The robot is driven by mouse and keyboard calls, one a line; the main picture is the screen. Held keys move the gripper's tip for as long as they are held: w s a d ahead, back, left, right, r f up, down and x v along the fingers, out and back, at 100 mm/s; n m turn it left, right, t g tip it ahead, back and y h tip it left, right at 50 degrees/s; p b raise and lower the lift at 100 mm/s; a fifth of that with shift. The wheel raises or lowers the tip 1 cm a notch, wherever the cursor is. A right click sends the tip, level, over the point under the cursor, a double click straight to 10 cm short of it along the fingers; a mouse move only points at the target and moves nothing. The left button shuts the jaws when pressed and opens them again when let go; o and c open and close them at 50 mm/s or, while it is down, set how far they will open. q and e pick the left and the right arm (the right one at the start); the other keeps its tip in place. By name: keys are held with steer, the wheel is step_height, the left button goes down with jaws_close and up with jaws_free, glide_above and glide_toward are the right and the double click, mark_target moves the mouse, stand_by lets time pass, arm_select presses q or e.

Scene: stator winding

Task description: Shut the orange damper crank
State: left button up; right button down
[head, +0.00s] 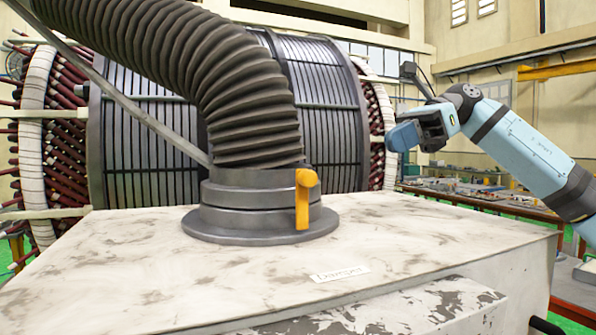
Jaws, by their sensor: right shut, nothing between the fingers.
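The orange damper crank (304,199) sits on the right front side of the grey round collar (262,196) below the thick ribbed hose. Its rounded head is at the top and its narrow bar hangs straight down over the flange. My right gripper (400,136) is raised at the right, above and to the right of the crank and well apart from it. It is shut and empty, with its fingers pointing left. My left gripper is not in view.
The collar stands on a worn white cabinet top (420,235) bearing a small label (340,274). The ribbed hose (220,75) rises to the upper left. A large stator (325,110) fills the back. Air between the crank and my right gripper is clear.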

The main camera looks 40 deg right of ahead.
steer(key=shift+s, duration=0.55)
steer(key=p, duration=0.4)
glide_toward(315, 180)
steer(key=w+f, duration=0.1)
steer(key=p+x, duration=0.4)
steer(key=x, duration=0.1)
steer(key=shift+a+r, duration=0.25)
steer(key=shift+a+f+p, duration=0.1)
steer(key=shift+a+p, duration=0.05)
steer(key=shift+p, duration=0.2)
steer(key=shift+w+a+f, duration=0.1)
steer(key=shift+w, duration=0.05)
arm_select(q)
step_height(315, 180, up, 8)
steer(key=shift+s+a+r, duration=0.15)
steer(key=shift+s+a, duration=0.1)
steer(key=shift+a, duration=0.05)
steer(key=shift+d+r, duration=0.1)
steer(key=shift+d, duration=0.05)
